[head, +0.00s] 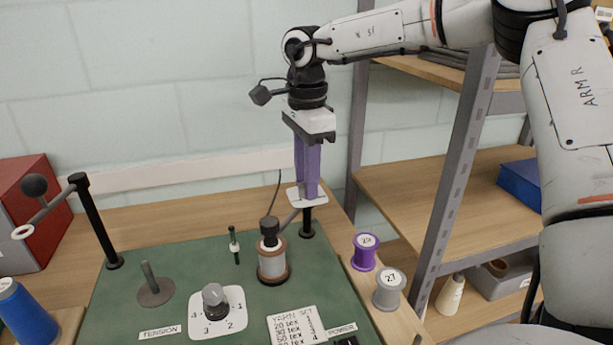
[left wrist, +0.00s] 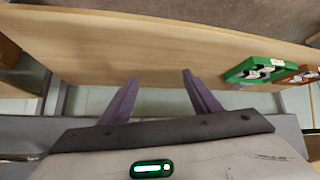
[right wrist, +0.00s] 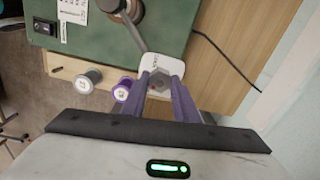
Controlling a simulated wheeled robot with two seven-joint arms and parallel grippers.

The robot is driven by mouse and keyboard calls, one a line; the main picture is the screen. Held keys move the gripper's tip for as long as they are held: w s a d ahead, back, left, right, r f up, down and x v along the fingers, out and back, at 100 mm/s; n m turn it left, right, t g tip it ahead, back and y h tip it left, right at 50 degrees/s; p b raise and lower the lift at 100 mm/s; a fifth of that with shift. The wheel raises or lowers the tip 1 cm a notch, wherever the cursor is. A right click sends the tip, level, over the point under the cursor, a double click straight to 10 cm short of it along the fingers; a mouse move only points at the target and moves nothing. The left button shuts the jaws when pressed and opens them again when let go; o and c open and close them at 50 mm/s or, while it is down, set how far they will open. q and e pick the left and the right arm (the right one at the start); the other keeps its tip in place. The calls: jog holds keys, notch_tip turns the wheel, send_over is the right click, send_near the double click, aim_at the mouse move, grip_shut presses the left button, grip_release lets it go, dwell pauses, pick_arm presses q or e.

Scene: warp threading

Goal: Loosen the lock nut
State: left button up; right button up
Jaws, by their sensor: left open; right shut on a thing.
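The lock nut (right wrist: 158,82), a small grey nut on a white plate (right wrist: 150,62), shows between my right fingers in the right wrist view. In the head view the white plate (head: 296,197) sits at the top of a short black post (head: 307,222) at the green board's back right. My right gripper (head: 308,192) points straight down there, its purple fingers shut on the nut, which they hide in the head view. My left gripper (left wrist: 160,88) is open and empty in the left wrist view, and out of the head view.
A copper-ended spool (head: 271,262) under a black knob stands close in front of the post. A numbered dial (head: 216,302), a black post with an arm (head: 95,220) and a thin pen-like rod (head: 234,244) stand further left. Purple (head: 365,252) and grey (head: 389,289) spools stand on the right.

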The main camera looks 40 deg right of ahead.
jog(key=shift+n, duration=0.7)
jog(key=o, duration=1.1)
notch_tip(320, 180, up, 10)
jog(key=shift+r, duration=0.15)
